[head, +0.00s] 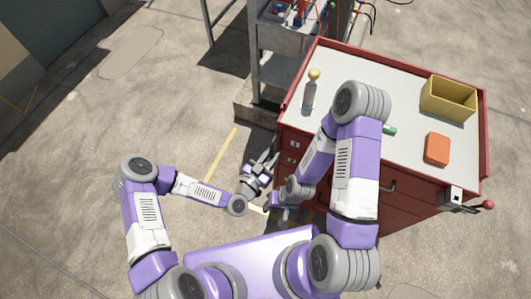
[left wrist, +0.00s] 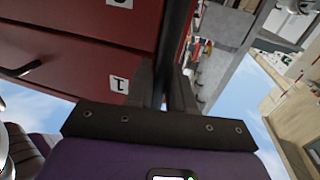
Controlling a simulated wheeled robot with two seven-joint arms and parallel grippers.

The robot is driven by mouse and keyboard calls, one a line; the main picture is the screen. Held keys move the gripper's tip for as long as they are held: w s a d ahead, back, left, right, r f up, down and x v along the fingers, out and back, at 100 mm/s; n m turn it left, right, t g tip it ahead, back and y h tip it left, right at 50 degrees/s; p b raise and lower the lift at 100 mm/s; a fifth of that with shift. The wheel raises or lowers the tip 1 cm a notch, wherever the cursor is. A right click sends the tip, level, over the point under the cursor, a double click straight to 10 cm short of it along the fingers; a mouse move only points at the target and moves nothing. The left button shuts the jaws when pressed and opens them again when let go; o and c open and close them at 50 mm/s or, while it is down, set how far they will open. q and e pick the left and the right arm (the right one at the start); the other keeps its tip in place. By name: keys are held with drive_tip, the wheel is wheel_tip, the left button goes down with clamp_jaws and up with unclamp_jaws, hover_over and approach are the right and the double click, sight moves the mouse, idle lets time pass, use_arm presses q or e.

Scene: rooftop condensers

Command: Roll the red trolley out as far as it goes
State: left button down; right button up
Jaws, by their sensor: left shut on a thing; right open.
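The red trolley (head: 410,207) stands at the right in the head view, with a pale top and red drawer fronts. In the left wrist view its drawer fronts (left wrist: 75,50) with white number labels fill the upper left. My left gripper (head: 268,160) is at the trolley's left front corner. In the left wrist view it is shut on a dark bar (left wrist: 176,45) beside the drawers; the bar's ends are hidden. My right gripper (head: 283,212) is open, lower and close to the drawer side, partly hidden by its own arm.
On the trolley top are a grey bottle with a yellow cap (head: 310,92), a yellow box (head: 449,98), an orange block (head: 437,149) and a partly hidden green item (head: 389,130). A grey metal stand (head: 270,72) is close behind. Concrete floor at the left is clear.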

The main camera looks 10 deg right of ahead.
use_arm(q)
drive_tip(key=shift+s+d, duration=0.2)
drive_tip(key=shift+d, duration=0.1)
drive_tip(key=c, duration=1.2)
unclamp_jaws()
drive_tip(key=shift+o, duration=0.2)
drive_tip(key=p+v, duration=0.1)
drive_tip(key=v, duration=0.6)
drive_tip(key=shift+s+a, duration=0.2)
drive_tip(key=shift+f, duration=0.1)
